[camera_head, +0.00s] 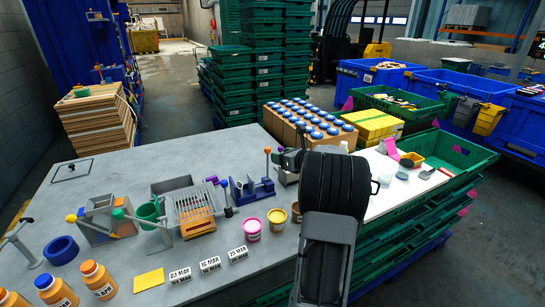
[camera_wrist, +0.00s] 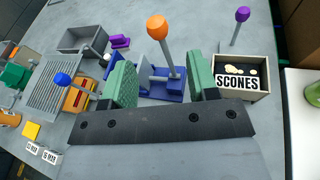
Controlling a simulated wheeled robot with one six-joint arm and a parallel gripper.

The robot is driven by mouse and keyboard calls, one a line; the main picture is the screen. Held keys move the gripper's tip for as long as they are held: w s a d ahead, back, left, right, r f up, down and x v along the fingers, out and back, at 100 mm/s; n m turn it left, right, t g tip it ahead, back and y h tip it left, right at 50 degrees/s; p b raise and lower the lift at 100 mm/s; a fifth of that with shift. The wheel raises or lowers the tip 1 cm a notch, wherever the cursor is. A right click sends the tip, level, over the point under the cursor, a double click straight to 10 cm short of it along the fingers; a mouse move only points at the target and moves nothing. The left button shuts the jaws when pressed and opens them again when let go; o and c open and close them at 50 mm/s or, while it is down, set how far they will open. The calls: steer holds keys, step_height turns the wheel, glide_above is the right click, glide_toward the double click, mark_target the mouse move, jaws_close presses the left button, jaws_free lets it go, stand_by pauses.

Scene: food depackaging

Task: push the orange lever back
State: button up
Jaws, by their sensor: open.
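The orange lever (camera_wrist: 157,28) is a grey rod with an orange ball knob, standing upright on the blue device (camera_wrist: 160,85). In the head view the orange knob (camera_head: 267,150) shows just left of my gripper, and the blue device (camera_head: 252,190) lies below it. My gripper (camera_wrist: 161,80) is open, its two green-padded fingers apart on either side of the blue device in the wrist view. The lever's rod shows between the fingers, and nothing is held. In the head view my arm hides most of my gripper, and I cannot tell whether a finger touches the lever.
A wooden box labelled SCONES (camera_wrist: 240,75) stands right of the fingers, with a purple-knobbed lever (camera_wrist: 242,14) behind it. A slicer with a blue-knobbed lever (camera_wrist: 62,79) is at left. Pink and brown tubs (camera_head: 252,229) stand near the front.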

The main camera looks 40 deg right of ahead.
steer(key=shift+v, duration=1.8)
steer(key=s+a+f+n+g+y, duration=0.1)
steer(key=s+a+f+n+g, duration=0.35)
steer(key=a+n, duration=0.4)
steer(key=s+a+f+n+g+y, duration=0.2)
steer(key=s+a+f+n+g, duration=0.25)
steer(key=a+n, duration=0.45)
steer(key=s+a+r+n+g+h, duration=0.1)
steer(key=s+a+n, duration=0.3)
steer(key=a+n, duration=0.4)
steer(key=s+a+r+n+g+h, duration=0.1)
steer(key=s+a+r+n+h, duration=0.2)
steer(key=s+a+n, duration=0.2)
steer(key=a+n, duration=0.3)
steer(key=n, duration=0.3)
steer(key=shift+s+a+r, duration=0.15)
steer(key=shift+a+r, duration=0.05)
steer(key=shift+r, duration=0.2)
